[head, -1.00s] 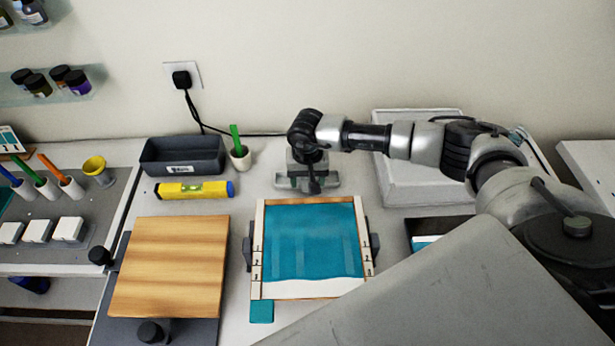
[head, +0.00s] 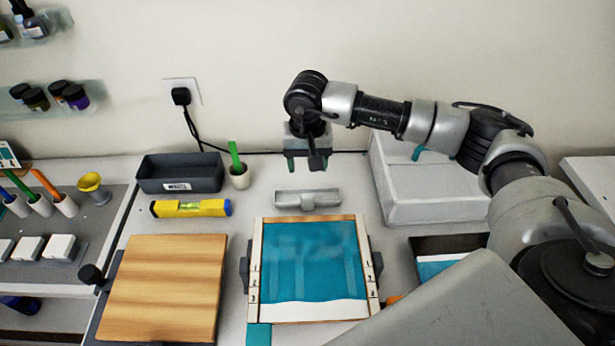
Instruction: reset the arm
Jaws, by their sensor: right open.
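My right gripper (head: 306,163) hangs from the arm that comes in from the right, pointing down, open and empty. It is above and a little behind a small grey holder (head: 307,198) on the table, apart from it. In front of the holder lies a framed tray (head: 254,262) with teal resin and a white strip along its near edge. Numbers mark its left and right sides. My left gripper is not in view.
A wooden board (head: 165,285) lies at left. A white box (head: 425,190) stands behind right, under my arm. Bottles sit on wall shelves (head: 60,98).

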